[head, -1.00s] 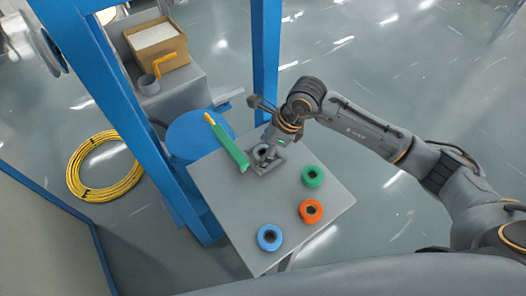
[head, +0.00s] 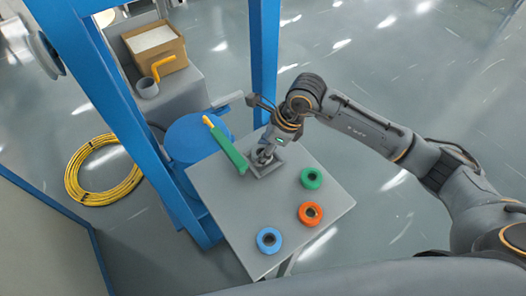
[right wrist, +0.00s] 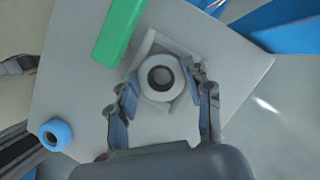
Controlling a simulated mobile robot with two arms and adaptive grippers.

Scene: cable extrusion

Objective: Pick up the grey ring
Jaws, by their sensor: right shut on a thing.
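The grey ring (right wrist: 161,78) shows in the right wrist view as a pale round ring with a dark centre hole. It sits in or just above a square grey holder (right wrist: 147,47) on the table. My right gripper (right wrist: 162,88) is shut on the ring, with one finger on each side of it. In the head view, my right gripper (head: 265,156) points down at the holder and hides most of the ring. Whether the ring is clear of the holder I cannot tell. My left gripper is not in view.
On the grey table (head: 225,210) stand a green ring (head: 311,178), an orange ring (head: 310,214) and a blue ring (head: 269,240). A long green tool with a yellow tip (head: 227,145) lies beside the holder. A blue post (head: 265,60) rises behind the table.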

